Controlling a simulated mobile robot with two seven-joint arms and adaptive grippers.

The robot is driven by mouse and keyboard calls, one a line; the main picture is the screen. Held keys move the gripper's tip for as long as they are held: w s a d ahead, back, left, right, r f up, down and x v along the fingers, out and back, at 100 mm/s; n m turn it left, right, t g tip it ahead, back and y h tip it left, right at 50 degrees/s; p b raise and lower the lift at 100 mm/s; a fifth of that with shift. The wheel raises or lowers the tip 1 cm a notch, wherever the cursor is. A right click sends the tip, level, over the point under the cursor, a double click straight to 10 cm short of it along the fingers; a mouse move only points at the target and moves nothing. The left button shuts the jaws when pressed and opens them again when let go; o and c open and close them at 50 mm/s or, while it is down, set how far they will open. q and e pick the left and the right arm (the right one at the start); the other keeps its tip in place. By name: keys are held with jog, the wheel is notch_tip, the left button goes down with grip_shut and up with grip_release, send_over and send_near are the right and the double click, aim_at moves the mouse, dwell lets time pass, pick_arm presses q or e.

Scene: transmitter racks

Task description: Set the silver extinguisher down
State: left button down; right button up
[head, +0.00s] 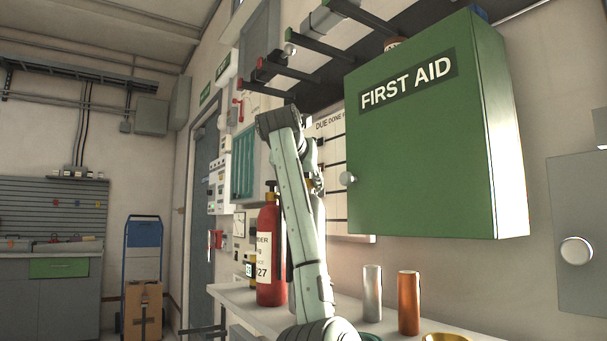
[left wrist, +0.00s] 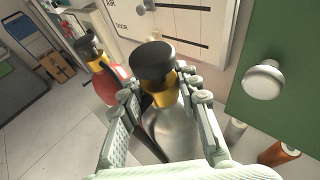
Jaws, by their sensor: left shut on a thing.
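The silver extinguisher (left wrist: 172,132) shows in the left wrist view, with a black top and a gold collar. My left gripper (left wrist: 160,88) is shut on it just below the collar. In the head view my left arm hides most of the extinguisher and the gripper (head: 314,183). The shelf (head: 232,293) lies below. Whether the extinguisher's base touches the shelf cannot be seen. My right gripper is not in view.
A red extinguisher (head: 269,248) stands on the shelf, left of my arm. A silver cylinder (head: 372,292) and a copper cylinder (head: 408,303) stand to the right. The green first aid cabinet (head: 425,150) juts out above them. A gold dish (head: 446,337) shows at the bottom edge.

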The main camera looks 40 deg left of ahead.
pick_arm(q)
jog(key=shift+f, duration=0.5)
jog(key=shift+s, duration=0.1)
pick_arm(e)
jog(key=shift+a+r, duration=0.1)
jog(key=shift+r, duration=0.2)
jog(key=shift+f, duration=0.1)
pick_arm(q)
jog(key=c, duration=1.4)
grip_release()
jog(key=shift+f, duration=0.4)
jog(key=shift+o, duration=1.1)
jog(key=shift+r, duration=0.1)
jog(key=shift+o, duration=0.4)
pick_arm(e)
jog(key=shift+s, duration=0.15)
